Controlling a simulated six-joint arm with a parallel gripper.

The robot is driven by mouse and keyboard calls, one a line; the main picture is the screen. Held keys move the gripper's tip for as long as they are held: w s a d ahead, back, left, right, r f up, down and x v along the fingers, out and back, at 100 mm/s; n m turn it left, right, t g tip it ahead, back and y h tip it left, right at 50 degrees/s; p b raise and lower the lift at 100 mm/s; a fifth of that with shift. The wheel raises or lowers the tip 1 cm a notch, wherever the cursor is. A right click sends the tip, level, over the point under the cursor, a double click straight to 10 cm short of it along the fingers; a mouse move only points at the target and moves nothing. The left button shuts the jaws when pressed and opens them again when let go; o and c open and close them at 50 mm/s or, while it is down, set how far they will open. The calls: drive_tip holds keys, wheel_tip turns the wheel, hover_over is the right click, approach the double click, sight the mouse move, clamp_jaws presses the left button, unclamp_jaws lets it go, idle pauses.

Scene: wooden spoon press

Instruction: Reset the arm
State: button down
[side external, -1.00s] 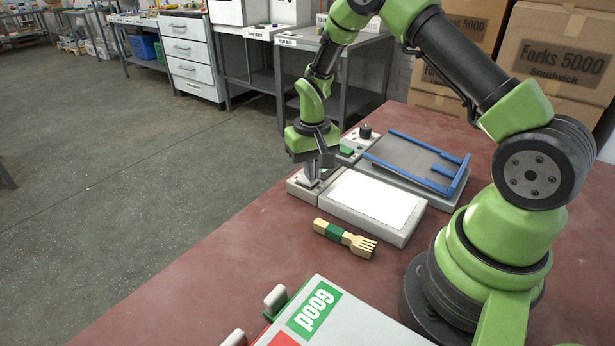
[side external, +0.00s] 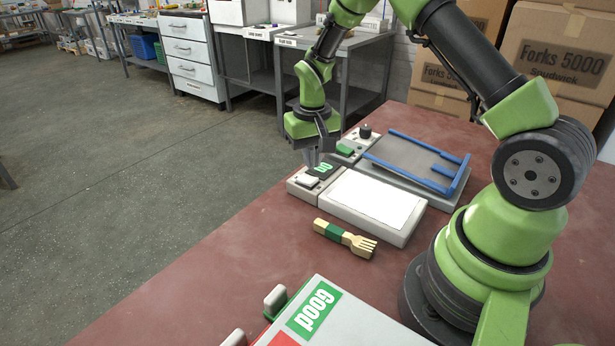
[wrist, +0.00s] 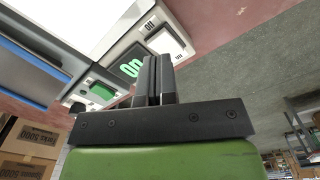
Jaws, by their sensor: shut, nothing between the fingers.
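My gripper (side external: 312,160) is shut and empty, just above the small control unit (side external: 298,193) at the left end of the white lit panel (side external: 375,207). The white switch also shows in the wrist view (wrist: 163,42).
A bundle of wooden forks (side external: 344,237) with a green band lies before the panel. A blue-railed tray (side external: 410,160) stands behind it, beside a unit with a green button (side external: 345,150). A box labelled "Good" (side external: 335,320) is at the front. Bare red table lies at left.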

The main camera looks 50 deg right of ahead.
drive_tip(key=shift+r, duration=1.75)
drive_tip(key=shift+a+r, duration=0.1)
drive_tip(key=shift+r, duration=0.2)
drive_tip(key=s+a+r+n+t, duration=0.15)
drive_tip(key=s+a+r, duration=0.3)
drive_tip(key=r, duration=0.45)
drive_tip(key=s+a+r+m+t, duration=0.1)
drive_tip(key=s+a+r+t, duration=0.2)
drive_tip(key=s+r, duration=0.4)
drive_tip(key=s+a+r+n+t+y, duration=0.1)
drive_tip(key=s+a+r+t+y, duration=0.1)
drive_tip(key=s, duration=0.5)
drive_tip(key=shift+s+a+r+t, duration=0.4)
drive_tip(key=shift+a+r, duration=0.15)
drive_tip(key=shift+a, duration=0.25)
